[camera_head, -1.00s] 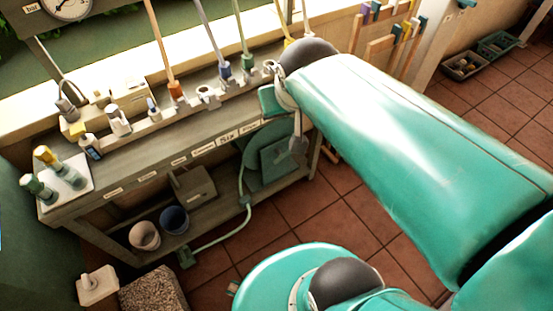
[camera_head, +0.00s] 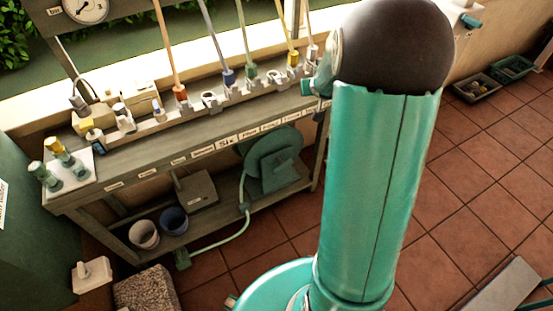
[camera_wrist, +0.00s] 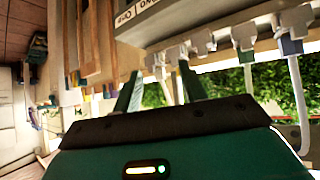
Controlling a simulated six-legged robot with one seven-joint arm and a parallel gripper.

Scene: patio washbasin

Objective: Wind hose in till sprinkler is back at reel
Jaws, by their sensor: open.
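The green hose reel (camera_head: 272,160) is a round disc under the right half of the bench. A pale green hose (camera_head: 240,228) runs from it down and left along the floor by the lower shelf. At its far end sits a small green block (camera_head: 182,259), which looks like the sprinkler, well away from the reel. My gripper (camera_wrist: 163,88) is open and empty in the wrist view, its two green fingers apart near the bench's labelled edge. In the head view it is mostly hidden behind my arm, at the bench's right end. The reel's crank is not clear.
The bench (camera_head: 150,170) carries a rail of upright coloured-handled tools and several taps and bottles. Two buckets, one pale (camera_head: 144,234) and one blue (camera_head: 174,220), stand on the lower shelf. A stone block (camera_head: 145,288) lies at lower left. The tiled floor (camera_head: 460,190) at right is mostly free.

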